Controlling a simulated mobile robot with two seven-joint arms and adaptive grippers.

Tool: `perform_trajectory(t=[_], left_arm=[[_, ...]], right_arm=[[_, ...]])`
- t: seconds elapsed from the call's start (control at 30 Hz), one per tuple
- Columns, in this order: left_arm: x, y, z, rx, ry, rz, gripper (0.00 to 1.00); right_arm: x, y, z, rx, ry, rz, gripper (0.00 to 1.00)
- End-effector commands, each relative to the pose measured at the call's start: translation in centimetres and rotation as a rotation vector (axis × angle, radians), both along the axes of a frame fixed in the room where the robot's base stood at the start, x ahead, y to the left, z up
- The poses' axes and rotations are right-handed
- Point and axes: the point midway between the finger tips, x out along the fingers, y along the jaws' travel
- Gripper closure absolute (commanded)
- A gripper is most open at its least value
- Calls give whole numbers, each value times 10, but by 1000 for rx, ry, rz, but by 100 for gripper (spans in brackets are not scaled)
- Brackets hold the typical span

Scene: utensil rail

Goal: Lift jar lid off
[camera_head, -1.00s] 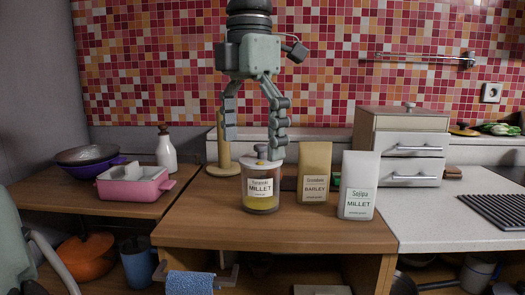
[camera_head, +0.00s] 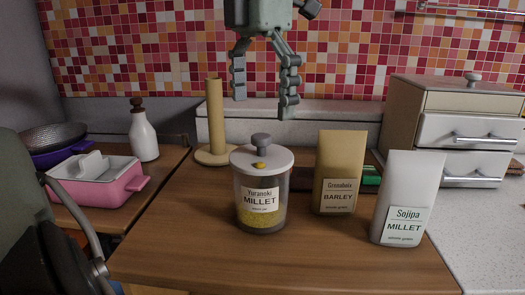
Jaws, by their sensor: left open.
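The glass jar (camera_head: 262,205), labelled Yuranoki Millet, stands upright on the wooden counter with yellow grain in its lower part. Its light lid (camera_head: 243,157) sits on top, with a grey knob (camera_head: 262,142) in the middle and a small yellow spot in front of it. My left gripper (camera_head: 262,106) hangs above and behind the lid in the picture, fingers pointing down, open and empty. It is apart from the knob. My right gripper is not in view.
A tan Barley bag (camera_head: 340,165) and a white Millet bag (camera_head: 408,195) stand right of the jar. A paper towel holder (camera_head: 215,120) stands behind it at left. A pink dish (camera_head: 95,188) and white bottle (camera_head: 143,135) are further left, a drawer box (camera_head: 450,130) at right.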

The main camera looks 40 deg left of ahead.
Motion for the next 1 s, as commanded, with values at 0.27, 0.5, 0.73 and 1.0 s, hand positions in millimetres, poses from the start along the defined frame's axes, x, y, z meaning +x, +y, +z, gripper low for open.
perform_trajectory(t=[0.27,0.5,0.73,1.0], left_arm=[[2,1,-34,-1,3,-1,0],[4,2,-66,0,3,-1,0],[4,2,-70,0,1,0,0],[4,2,-70,0,1,0,26]], right_arm=[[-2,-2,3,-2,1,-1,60],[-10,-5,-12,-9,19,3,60],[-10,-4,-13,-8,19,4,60],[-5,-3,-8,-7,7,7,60]])
